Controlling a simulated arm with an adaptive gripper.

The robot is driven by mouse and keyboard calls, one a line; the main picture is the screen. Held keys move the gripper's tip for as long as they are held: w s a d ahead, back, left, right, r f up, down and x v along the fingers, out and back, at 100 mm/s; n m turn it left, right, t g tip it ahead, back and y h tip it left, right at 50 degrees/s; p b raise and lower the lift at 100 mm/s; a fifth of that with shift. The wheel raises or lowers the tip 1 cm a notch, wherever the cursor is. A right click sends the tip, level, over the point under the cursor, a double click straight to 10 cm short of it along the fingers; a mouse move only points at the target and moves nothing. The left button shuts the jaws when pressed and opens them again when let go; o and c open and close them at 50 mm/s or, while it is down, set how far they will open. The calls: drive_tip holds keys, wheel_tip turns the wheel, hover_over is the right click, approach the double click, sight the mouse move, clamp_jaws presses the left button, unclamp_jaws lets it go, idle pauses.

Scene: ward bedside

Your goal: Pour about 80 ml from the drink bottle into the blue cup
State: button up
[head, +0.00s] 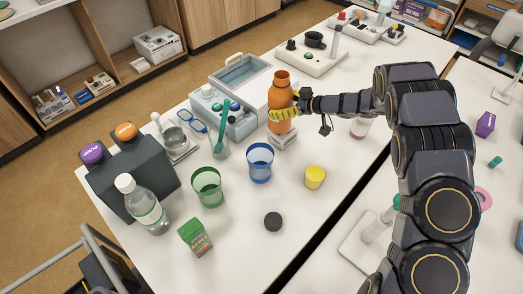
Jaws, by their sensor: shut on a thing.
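The drink bottle (281,92) appears to be the orange one with an open neck. It is upright at the back middle of the white table. My gripper (284,114), with yellow fingers, reaches in from the right and is shut around the bottle's body. Whether the bottle's base rests on the table or hangs slightly above it, I cannot tell. The blue cup (260,163) is a clear tumbler standing upright, in front of the bottle and a little left of it. The cup looks empty.
A green cup (207,188) stands left of the blue cup, and a yellow cup (315,177) stands right. A small white item (283,139) sits below the bottle. A dark round disc (273,221), juice carton (195,237) and clear bottle (144,205) are in front.

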sight(271, 105)
drive_tip(key=a, duration=0.1)
drive_tip(key=a+n+g+y, duration=0.1)
drive_tip(key=a, duration=0.1)
drive_tip(key=s+a+n+g, duration=0.1)
drive_tip(key=a, duration=0.1)
drive_tip(key=shift+f, duration=0.4)
wheel_tip(271, 105, up, 3)
drive_tip(key=n+t+y, duration=0.1)
drive_tip(key=n+t, duration=0.1)
drive_tip(key=n, duration=0.2)
drive_tip(key=n+t+y, duration=0.2)
drive_tip(key=n, duration=0.3)
drive_tip(key=shift+w+f, duration=0.15)
drive_tip(key=shift+s+f+n+t+y, duration=0.2)
drive_tip(key=shift+f+n+y, duration=0.25)
drive_tip(key=shift+n, duration=0.6)
drive_tip(key=shift+s+f+n+t+y, duration=0.15)
drive_tip(key=shift+f+n+y, duration=0.3)
drive_tip(key=shift+n, duration=0.6)
drive_tip(key=shift+w+f, duration=0.1)
drive_tip(key=shift+f, duration=0.1)
